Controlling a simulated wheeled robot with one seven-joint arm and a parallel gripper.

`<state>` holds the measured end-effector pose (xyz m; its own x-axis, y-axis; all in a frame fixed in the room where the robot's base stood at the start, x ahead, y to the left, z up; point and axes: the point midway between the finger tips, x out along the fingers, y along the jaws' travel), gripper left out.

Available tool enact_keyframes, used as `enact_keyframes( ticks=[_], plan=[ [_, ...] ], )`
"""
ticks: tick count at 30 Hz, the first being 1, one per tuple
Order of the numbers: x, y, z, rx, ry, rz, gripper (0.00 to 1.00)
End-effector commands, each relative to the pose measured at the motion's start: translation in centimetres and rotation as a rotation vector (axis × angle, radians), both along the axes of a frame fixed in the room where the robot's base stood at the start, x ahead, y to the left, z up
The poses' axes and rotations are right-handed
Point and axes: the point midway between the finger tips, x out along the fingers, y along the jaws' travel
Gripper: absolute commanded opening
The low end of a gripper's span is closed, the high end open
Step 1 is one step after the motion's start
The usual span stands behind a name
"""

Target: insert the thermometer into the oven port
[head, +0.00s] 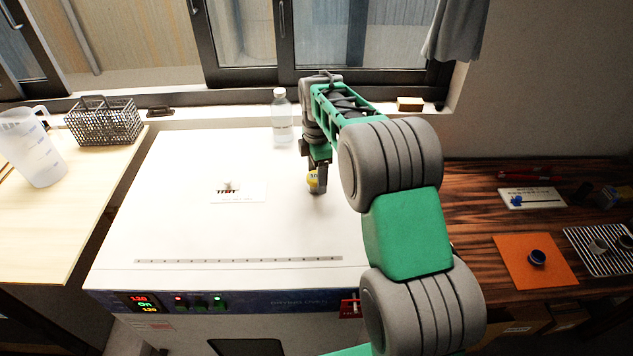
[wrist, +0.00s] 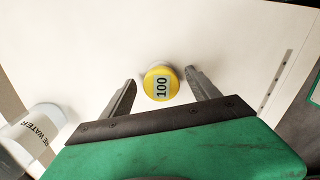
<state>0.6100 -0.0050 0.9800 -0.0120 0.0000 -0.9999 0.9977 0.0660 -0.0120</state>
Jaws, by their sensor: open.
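A yellow round top marked "100" (wrist: 161,82) lies between my open fingers in the wrist view; it also shows in the head view (head: 312,180). It may be the thermometer's top; its lower part is hidden from above. My gripper (head: 318,182) points down over the white oven top (head: 190,230). In the wrist view my gripper (wrist: 160,84) is open, one finger on each side of the yellow top, with a visible gap on both sides. A small dark fitting on a white label (head: 230,189) sits left on the oven top; I cannot tell if it is the port.
A clear water bottle (head: 282,118) stands behind my gripper; it also shows in the wrist view (wrist: 35,135). A wire basket (head: 103,122) and jug (head: 35,150) are on the left bench. An orange mat (head: 515,268) and rack (head: 600,262) are right. The oven top's left half is mostly clear.

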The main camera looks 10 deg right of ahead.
Motion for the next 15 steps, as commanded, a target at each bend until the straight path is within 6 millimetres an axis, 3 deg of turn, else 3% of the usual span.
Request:
enact_keyframes(
  ticks=[6,15],
  plan=[
    [0.0,-0.1,4.2,0.0,-0.004,-0.002,0.7],
    [-0.1,-0.1,5.3,0.0,-0.001,-0.002,0.7]
  ],
)
